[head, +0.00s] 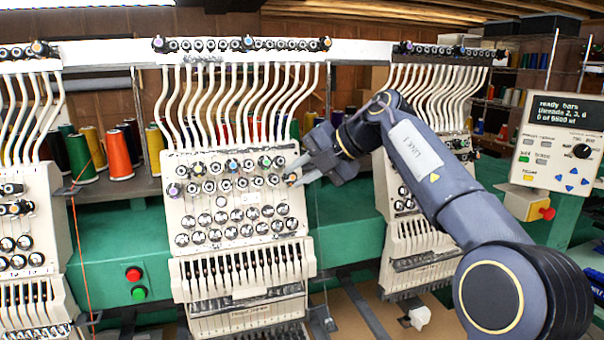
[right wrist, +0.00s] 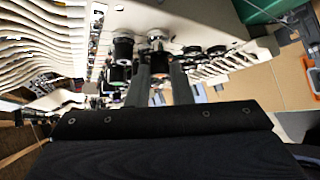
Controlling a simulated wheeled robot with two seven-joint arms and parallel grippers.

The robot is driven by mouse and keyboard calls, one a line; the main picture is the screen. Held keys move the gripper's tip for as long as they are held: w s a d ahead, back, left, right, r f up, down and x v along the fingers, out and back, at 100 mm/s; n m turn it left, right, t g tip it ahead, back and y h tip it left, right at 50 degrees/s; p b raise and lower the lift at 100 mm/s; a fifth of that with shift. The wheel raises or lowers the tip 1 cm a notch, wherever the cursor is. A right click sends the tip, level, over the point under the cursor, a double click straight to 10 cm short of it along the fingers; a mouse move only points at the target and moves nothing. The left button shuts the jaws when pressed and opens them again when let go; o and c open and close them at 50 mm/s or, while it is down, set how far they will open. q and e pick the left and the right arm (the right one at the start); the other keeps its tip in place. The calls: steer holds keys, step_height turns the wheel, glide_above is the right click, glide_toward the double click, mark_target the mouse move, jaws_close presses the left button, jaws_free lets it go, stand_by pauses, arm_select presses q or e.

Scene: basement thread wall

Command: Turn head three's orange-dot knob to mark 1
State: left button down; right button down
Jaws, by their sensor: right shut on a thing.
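The embroidery head (head: 232,200) in the middle of the head view carries rows of small knobs on its pale face. My right gripper (head: 291,176) is at the right end of the lower tension-knob row. It is shut on a small knob (head: 291,179) that shows an orange tint at the fingertips. In the right wrist view the two dark fingers (right wrist: 159,72) reach to a knob with a pale top (right wrist: 157,40). A darker knob (right wrist: 123,48) stands just left of them. The mark the held knob points to is too small to read. My left gripper is not in view.
Another head (head: 405,190) stands behind my right arm, and part of one (head: 25,230) shows at the left. White thread tubes (head: 240,95) run above the middle head. A control panel (head: 560,145) is at the right. Thread cones (head: 95,148) stand behind.

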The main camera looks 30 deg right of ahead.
steer(key=shift+a+f, duration=0.1)
stand_by(0.5)
steer(key=c, duration=1.6)
jaws_free()
steer(key=shift+o, duration=0.2)
steer(key=v, duration=0.7)
steer(key=shift+s+r, duration=0.25)
steer(key=shift+r, duration=0.1)
